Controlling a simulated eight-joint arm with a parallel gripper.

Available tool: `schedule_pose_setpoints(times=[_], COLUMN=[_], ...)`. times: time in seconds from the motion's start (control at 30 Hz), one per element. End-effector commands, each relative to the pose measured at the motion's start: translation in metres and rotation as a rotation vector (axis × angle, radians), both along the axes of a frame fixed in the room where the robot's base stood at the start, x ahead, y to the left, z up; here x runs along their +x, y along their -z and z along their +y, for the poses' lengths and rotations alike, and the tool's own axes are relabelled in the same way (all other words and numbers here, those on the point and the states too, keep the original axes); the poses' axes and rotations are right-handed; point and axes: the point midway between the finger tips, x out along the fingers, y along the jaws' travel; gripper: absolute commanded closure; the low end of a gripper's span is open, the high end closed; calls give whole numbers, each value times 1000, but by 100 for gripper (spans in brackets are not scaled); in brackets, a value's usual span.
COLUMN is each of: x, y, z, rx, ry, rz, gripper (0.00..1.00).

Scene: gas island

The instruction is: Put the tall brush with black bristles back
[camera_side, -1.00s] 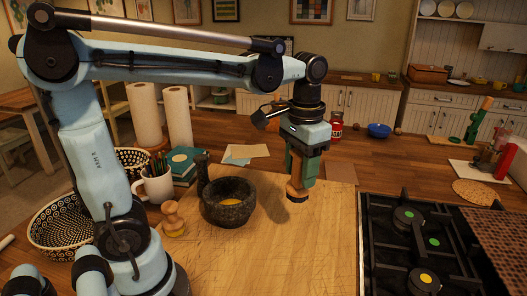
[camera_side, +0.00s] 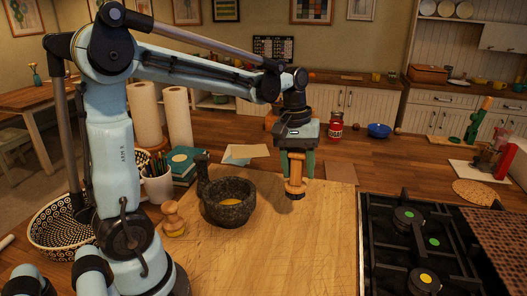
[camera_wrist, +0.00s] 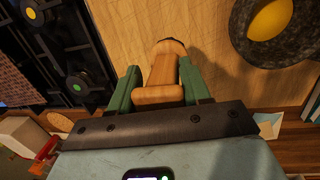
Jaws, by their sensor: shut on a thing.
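The tall brush is a turned wooden handle (camera_side: 295,174) with dark bristles (camera_side: 295,193) at its lower end. My gripper (camera_side: 297,163) is shut on the handle and holds the brush upright, bristles down, over the far right part of the wooden board (camera_side: 300,245). I cannot tell whether the bristles touch the board. In the wrist view the handle (camera_wrist: 158,78) lies between the two green fingers of my gripper (camera_wrist: 160,85), with a dark bristle edge (camera_wrist: 171,42) beyond. A second, shorter wooden piece (camera_side: 172,218) stands on the board's left.
A dark stone mortar (camera_side: 228,212) with yellow contents stands left of the brush and shows in the wrist view (camera_wrist: 240,32). The gas hob (camera_side: 400,270) is to the right. A pencil mug (camera_side: 158,186) and books (camera_side: 183,160) stand left. The board's front is clear.

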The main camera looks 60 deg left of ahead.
Motion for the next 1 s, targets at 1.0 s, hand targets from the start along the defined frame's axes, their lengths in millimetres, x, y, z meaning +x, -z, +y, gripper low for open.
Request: schedule_pose_setpoints(times=[1.0], x=[16], y=[89], z=[79], rx=[0], ry=[4], rz=[-1], gripper=[100])
